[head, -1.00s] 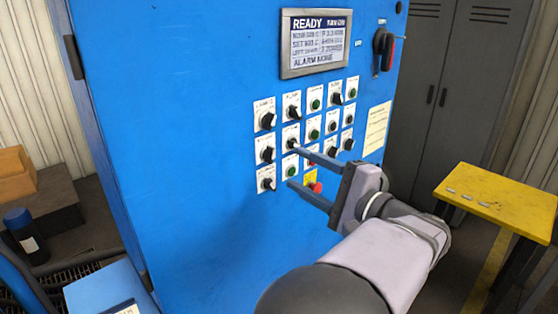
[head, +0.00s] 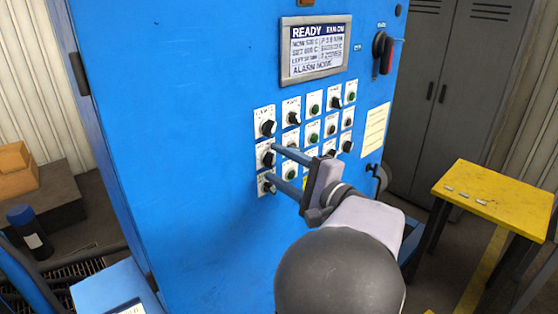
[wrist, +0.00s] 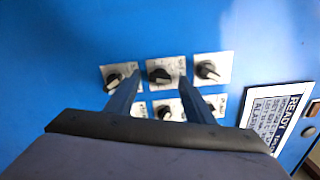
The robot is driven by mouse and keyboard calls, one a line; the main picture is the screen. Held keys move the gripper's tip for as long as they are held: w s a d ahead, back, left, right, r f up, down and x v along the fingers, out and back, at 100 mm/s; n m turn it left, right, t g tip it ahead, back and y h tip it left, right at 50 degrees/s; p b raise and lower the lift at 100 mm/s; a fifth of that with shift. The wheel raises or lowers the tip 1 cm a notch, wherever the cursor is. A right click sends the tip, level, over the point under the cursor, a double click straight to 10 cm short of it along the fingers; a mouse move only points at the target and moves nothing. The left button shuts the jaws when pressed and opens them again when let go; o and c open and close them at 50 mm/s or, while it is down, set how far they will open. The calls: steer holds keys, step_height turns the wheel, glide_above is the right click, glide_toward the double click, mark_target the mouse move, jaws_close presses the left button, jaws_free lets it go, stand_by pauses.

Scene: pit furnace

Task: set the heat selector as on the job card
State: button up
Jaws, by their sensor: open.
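My gripper (head: 271,163) is open in front of the blue cabinet's left column of black selector knobs. In the wrist view its two fingers (wrist: 158,82) stand either side of the middle knob (wrist: 162,75) of that column. I cannot tell whether they touch it. The column's top knob (head: 267,127) is clear above the fingers, and its bottom knob (wrist: 115,80) shows beside the left finger in the wrist view. Knob labels are too small to read, so I cannot tell which is the heat selector. A cream card (head: 376,130) with unreadable text is on the panel's right.
More knobs and green buttons (head: 314,110) fill the columns to the right, partly hidden by my gripper. A display (head: 317,47) above reads READY. A red-and-black switch (head: 382,50) is at upper right. A yellow table (head: 490,185) stands right. The cabinet face left is bare.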

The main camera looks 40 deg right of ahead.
steer(key=shift+w, duration=0.1)
steer(key=shift+c, duration=0.5)
steer(key=c, duration=0.9)
steer(key=shift+c, duration=0.2)
steer(key=shift+m, duration=0.3)
steer(key=shift+m+b, duration=0.4)
steer(key=shift+m, duration=0.5)
steer(key=m, duration=0.3)
steer(key=shift+m, duration=0.3)
steer(key=m+p, duration=0.1)
steer(key=m, duration=0.4)
steer(key=shift+m, duration=0.4)
